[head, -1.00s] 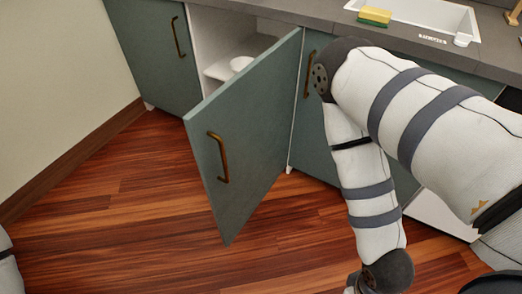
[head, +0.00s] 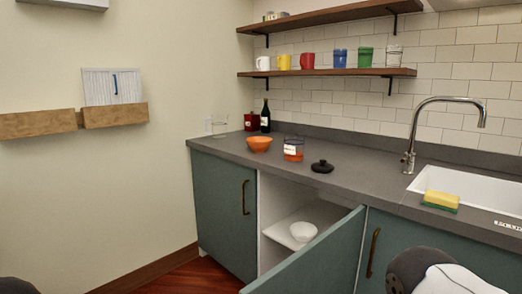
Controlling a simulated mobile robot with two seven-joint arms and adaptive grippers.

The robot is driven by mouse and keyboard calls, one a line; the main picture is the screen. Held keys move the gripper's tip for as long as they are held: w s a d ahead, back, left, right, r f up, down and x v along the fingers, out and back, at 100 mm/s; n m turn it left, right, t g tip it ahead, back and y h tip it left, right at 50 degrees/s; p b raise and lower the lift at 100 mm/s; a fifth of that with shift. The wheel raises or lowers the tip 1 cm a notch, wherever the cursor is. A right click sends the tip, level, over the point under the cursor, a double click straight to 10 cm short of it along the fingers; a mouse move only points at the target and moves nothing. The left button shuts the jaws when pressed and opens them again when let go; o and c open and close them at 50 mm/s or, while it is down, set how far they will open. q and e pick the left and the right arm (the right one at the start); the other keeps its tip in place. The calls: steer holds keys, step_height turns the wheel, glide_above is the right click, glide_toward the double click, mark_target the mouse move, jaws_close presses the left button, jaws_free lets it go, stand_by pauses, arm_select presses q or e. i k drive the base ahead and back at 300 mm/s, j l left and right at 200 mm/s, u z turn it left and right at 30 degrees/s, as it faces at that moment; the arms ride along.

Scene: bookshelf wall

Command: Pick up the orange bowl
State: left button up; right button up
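The orange bowl (head: 259,144) stands upright on the grey countertop (head: 225,148), near its left end. Nothing touches it from my side. My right arm shows only as a small part at the bottom right corner, and its gripper is outside the picture.
A jar with orange contents (head: 293,150), a black lid (head: 322,166), a dark bottle (head: 265,116) and a red canister (head: 251,121) stand near the bowl. The cabinet door (head: 318,258) is open below, with a white bowl (head: 303,231) inside. A yellow sponge (head: 440,200) lies by the sink.

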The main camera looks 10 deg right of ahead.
mark_target(259, 145)
steer(key=i+j+z, duration=0.15)
steer(key=i+j, duration=0.15)
steer(key=i+j+z, duration=0.1)
steer(key=i+j, duration=0.2)
steer(key=j, duration=0.2)
steer(key=i+j+z, duration=0.15)
steer(key=i+j, duration=0.15)
steer(key=i+j+z, duration=0.1)
steer(key=i+j, duration=0.55)
